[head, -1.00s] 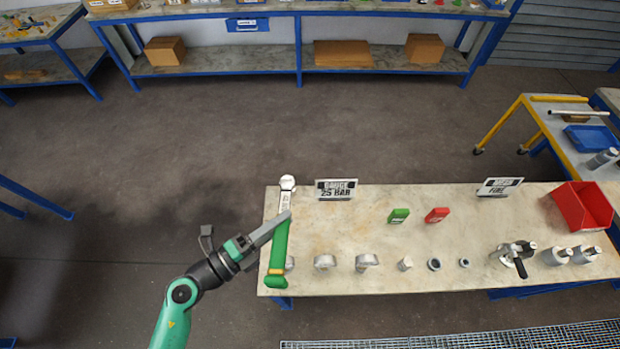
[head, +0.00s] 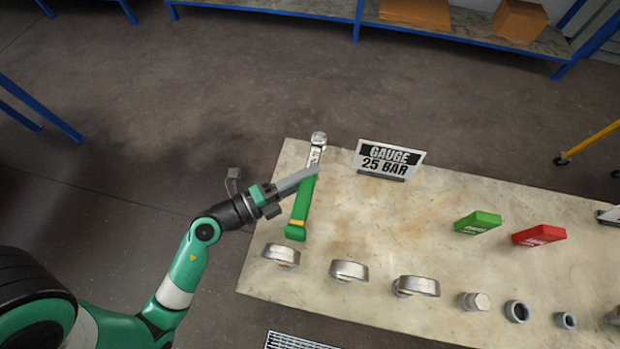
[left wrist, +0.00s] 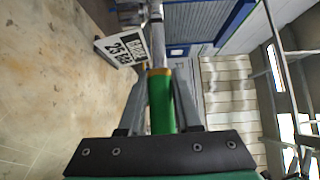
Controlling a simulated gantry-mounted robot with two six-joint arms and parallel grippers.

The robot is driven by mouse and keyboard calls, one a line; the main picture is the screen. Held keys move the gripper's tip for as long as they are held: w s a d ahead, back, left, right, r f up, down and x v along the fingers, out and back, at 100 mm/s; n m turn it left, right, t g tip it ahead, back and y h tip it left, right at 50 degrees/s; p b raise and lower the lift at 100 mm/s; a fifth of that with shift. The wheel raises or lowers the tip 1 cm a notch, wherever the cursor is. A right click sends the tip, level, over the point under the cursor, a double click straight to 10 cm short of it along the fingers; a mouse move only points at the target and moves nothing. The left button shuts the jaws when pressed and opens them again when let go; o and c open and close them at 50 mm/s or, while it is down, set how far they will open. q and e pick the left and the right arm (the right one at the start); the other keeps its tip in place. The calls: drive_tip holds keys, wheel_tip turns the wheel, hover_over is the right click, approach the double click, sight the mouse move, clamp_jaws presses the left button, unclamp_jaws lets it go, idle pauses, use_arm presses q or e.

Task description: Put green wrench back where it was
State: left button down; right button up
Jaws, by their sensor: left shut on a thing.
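The green wrench (head: 302,203) has a green handle with a yellow band near its end and a silver head. It is at the left end of the table (head: 340,220), its head toward the far edge. My left gripper (head: 312,174) is shut on the wrench near the top of the green handle. In the left wrist view the green handle (left wrist: 186,98) runs between the two fingers (left wrist: 173,100), with the silver shaft beyond. I cannot tell whether the wrench touches the table. My right gripper is not in view.
A "GAUGE 25 BAR" sign (head: 388,160) stands right of the wrench head. Several metal fittings (head: 348,270) line the table's near side. A green block (head: 478,222) and a red block (head: 538,235) lie farther right. The tabletop between sign and fittings is clear.

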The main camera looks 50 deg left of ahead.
use_arm(q)
wheel_tip(320, 180, down, 11)
drive_tip(key=b, duration=0.9)
drive_tip(key=shift+r, duration=0.3)
drive_tip(key=shift+w+f, duration=0.1)
drive_tip(key=c, duration=0.6)
unclamp_jaws()
drive_tip(key=shift+f, duration=0.1)
